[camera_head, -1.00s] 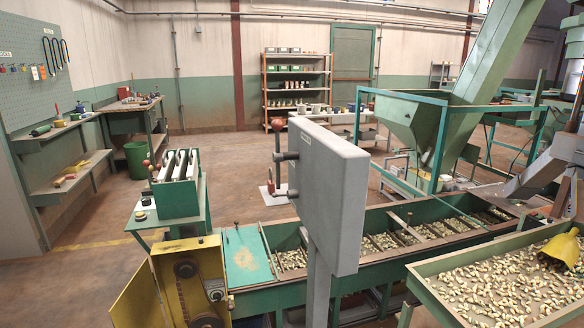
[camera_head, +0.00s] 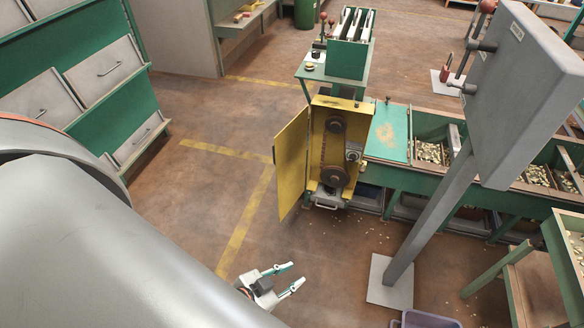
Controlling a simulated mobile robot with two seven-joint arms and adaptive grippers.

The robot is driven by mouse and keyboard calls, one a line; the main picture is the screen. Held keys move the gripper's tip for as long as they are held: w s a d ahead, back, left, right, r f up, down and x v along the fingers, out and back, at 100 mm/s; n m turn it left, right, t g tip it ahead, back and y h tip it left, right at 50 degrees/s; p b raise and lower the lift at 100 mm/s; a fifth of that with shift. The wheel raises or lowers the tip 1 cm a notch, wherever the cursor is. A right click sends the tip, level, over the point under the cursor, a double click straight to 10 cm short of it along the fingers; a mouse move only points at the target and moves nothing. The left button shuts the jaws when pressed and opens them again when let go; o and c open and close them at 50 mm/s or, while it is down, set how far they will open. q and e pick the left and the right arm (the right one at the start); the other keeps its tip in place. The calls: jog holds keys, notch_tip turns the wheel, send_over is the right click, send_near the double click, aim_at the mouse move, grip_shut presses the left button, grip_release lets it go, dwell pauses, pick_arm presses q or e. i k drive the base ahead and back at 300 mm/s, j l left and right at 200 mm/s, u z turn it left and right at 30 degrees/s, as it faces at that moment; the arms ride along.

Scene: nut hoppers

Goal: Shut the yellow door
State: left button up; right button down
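The yellow door (camera_head: 292,163) stands swung open to the left of its yellow cabinet (camera_head: 321,135), hinged on the cabinet's left edge. Inside the cabinet two dark pulleys show, one above the other. My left gripper (camera_head: 291,275) is low in the picture, in front of and below the door, clear of it. Its two fingers are spread apart with nothing between them. A large part of my own arm fills the lower left. My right gripper is not in view.
A grey control box (camera_head: 522,95) on a slanting-looking post stands at the right, its foot plate (camera_head: 390,283) on the floor. A green hopper trough (camera_head: 480,189) runs right from the cabinet. Floor left of the door is clear.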

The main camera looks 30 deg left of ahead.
aim_at(290, 148)
jog(key=j+z, duration=0.45)
jog(key=j, duration=2.5)
jog(key=k+j, duration=0.15)
jog(key=k, duration=0.4)
